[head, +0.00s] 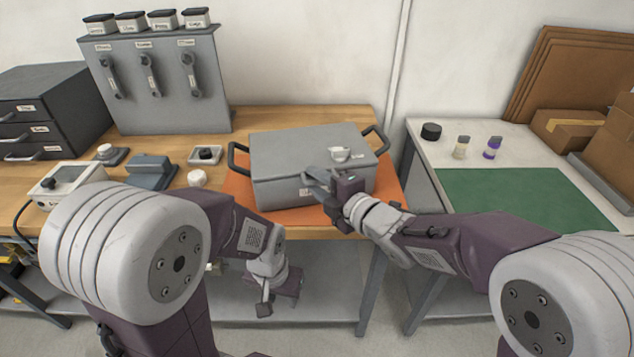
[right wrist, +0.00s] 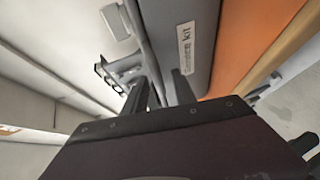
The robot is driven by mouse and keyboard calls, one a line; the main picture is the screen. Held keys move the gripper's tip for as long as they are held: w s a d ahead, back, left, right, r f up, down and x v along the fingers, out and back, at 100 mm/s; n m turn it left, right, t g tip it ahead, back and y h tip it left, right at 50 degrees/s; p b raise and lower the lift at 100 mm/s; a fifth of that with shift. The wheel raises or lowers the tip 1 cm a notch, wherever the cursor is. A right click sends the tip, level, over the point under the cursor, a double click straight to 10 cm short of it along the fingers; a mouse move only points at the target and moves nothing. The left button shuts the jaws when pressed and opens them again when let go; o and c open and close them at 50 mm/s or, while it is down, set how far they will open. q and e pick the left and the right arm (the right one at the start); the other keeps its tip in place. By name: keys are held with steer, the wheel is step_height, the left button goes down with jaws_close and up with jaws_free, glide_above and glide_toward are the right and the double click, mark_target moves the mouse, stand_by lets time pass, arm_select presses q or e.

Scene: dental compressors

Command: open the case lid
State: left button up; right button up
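The grey case (head: 268,173) sits on an orange mat on the wooden bench, with its lid (head: 290,143) down. My right gripper (head: 315,180) is at the front of the case near the lid's edge. In the right wrist view its two fingers (right wrist: 160,92) are parted; contact is unclear. My left gripper (head: 275,298) hangs low before the bench, away from the case; its finger gap is unclear.
The orange mat (head: 393,192) lies under the case. Left are a grey tool panel (head: 160,100), dark drawers (head: 35,115) and small parts on the bench. Right, a separate table holds a green mat (head: 520,195), small bottles and cardboard boxes (head: 570,130). A gap separates the tables.

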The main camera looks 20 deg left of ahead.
steer(key=shift+f, duration=0.1)
jaws_close()
